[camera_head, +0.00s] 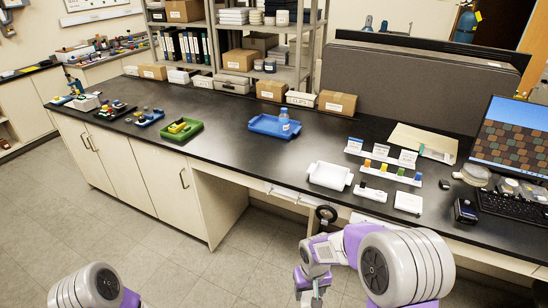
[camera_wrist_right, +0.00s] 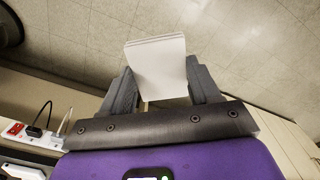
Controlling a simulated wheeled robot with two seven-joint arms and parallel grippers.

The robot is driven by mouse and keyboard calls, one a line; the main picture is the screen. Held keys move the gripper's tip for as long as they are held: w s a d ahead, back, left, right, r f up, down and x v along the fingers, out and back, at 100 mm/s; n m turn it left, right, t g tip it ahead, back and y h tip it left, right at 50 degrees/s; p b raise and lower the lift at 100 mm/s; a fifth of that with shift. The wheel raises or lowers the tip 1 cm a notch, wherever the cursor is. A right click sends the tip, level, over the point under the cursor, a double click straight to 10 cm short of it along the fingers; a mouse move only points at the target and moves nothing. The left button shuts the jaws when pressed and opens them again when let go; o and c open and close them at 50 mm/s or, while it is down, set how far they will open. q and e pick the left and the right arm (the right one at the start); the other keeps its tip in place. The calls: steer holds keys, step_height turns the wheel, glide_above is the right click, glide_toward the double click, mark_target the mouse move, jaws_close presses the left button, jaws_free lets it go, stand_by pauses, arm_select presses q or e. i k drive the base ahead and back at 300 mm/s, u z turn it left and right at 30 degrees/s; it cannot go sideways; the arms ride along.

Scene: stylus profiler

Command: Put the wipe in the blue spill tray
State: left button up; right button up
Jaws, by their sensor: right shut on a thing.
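The white wipe (camera_wrist_right: 158,66) is a pale, slightly curved sheet, held between the two grey fingers of my right gripper (camera_wrist_right: 161,84) in the right wrist view. Bare floor shows behind it. In the head view my right gripper (camera_head: 312,290) is low at the bottom edge, in front of the bench and below its top. I cannot make out the wipe there. The blue spill tray (camera_head: 264,123) lies on the black bench, farther back and left of the right gripper. A clear bottle (camera_head: 285,124) with a blue cap stands at its right side. My left gripper is not in view.
A green tray (camera_head: 182,130) is left of the blue tray. Labelled holders, a keyboard and a monitor (camera_head: 516,139) are at the right. Boxes line the back. Bench surface before the blue tray is clear.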

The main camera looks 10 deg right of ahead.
mark_target(263, 128)
steer(key=u, duration=0.75)
steer(key=i, duration=1.9)
steer(key=z, duration=0.7)
